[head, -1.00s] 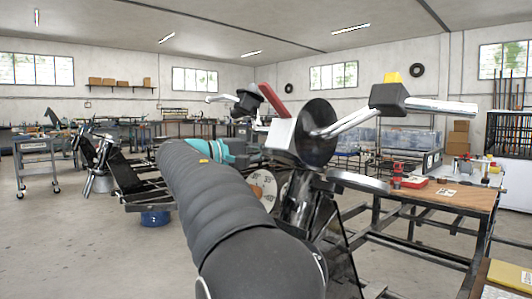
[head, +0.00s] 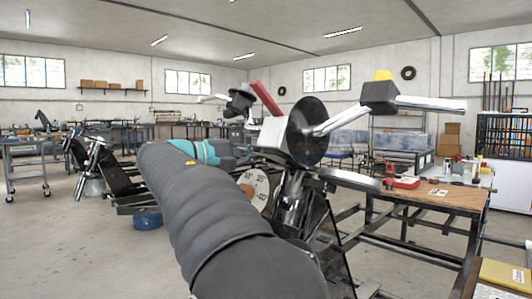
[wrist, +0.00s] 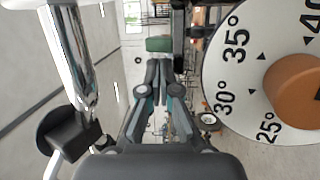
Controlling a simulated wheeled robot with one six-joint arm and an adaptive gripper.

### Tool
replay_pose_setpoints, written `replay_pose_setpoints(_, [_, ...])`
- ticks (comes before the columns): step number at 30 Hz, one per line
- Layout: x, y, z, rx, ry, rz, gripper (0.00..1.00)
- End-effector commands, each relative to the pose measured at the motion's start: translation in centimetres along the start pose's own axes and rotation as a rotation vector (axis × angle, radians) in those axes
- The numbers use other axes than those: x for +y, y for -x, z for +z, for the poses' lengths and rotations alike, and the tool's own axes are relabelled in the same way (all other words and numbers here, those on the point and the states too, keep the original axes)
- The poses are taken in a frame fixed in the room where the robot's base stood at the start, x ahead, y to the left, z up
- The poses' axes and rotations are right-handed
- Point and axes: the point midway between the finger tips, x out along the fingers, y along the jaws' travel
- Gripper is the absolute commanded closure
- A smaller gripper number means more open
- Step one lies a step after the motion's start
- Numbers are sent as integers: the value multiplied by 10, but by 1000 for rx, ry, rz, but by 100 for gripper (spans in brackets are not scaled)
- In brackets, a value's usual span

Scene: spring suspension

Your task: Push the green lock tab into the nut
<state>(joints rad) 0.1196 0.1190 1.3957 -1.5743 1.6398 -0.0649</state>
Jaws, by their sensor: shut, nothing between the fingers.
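A green piece (wrist: 159,44), which looks like the lock tab, shows in the wrist view just beyond my fingertips. My gripper (wrist: 158,66) is shut and empty, its tips pointing at the green piece. I cannot tell whether they touch it. The nut is not clearly visible in either view. In the head view my sleeved arm hides the gripper and the green piece.
A white degree dial (wrist: 237,62) with an orange knob (wrist: 296,88) stands close on the right in the wrist view. A chrome tube (wrist: 72,55) is on the left. In the head view, handlebars (head: 430,103) and a wooden bench (head: 445,195) stand to the right.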

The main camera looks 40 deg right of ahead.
Motion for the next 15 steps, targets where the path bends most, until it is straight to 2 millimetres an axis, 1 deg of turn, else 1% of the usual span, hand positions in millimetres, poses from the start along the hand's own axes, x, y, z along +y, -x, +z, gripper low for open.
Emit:
replay_pose_setpoints(1, [0, 10, -1, 6, 0, 1, 100])
replay_pose_setpoints(6, [1, 34, -2, 9, 0, 3, 100])
replay_pose_setpoints(9, [1, 44, -2, 9, 0, 3, 100])
replay_pose_setpoints(15, [1, 53, -2, 7, -1, 4, 100])
